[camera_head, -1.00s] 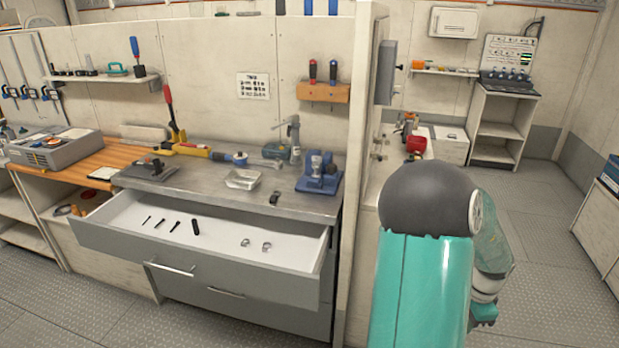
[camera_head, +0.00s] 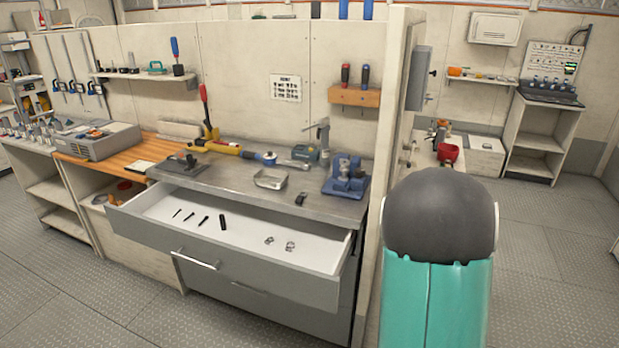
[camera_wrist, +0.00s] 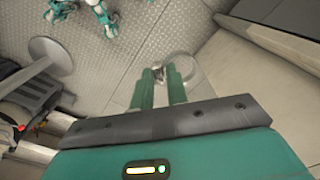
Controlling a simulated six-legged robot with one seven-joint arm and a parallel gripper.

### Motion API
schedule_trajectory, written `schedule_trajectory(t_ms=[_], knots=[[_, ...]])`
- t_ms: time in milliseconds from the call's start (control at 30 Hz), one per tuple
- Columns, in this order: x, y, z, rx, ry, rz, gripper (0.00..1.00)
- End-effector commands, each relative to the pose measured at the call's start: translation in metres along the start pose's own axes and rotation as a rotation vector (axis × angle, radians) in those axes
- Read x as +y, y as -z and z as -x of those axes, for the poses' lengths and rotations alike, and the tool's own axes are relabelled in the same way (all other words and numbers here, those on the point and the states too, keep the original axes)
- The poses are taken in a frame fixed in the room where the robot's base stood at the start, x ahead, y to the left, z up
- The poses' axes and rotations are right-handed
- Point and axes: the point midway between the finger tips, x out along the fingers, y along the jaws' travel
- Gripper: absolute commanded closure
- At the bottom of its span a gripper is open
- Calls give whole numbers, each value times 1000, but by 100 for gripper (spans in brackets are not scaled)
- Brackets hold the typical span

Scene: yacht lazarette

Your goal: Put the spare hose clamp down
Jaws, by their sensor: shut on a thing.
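My gripper (camera_wrist: 159,88) shows in the wrist view, its two green fingers close together on a small dark metallic thing (camera_wrist: 158,71) at the tips. It is likely the spare hose clamp, but it is too small to make out clearly. My gripper is hidden in the head view, behind my own arm. Two small metal ring-shaped clamps, one (camera_head: 269,240) and another (camera_head: 290,246), lie on the white floor of the open drawer (camera_head: 335,262) in the head view.
Several dark slim items (camera_head: 200,221) lie in the drawer's left part. The grey worktop (camera_head: 235,185) above holds a metal tray (camera_head: 271,179), a blue vise-like tool (camera_head: 346,180) and a small black item (camera_head: 300,199). Floor (camera_head: 65,300) is clear in front.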

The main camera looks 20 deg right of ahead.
Motion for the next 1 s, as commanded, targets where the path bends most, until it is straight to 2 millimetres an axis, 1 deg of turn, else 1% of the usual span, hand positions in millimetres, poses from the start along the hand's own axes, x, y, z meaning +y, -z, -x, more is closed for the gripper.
schedule_trajectory(t_ms=[33,100,167,200,700,767,800,1000], knots=[[-16,-17,-4,-1,1,83,100],[-34,-38,-9,-1,0,188,100],[-50,-56,-13,0,0,280,100],[-60,-68,-16,-1,0,342,100],[-194,-215,-51,0,1,1093,100],[-206,-228,-55,0,0,1163,100],[-215,-238,-57,-1,0,1210,100],[-244,-269,-64,0,0,1375,100]])
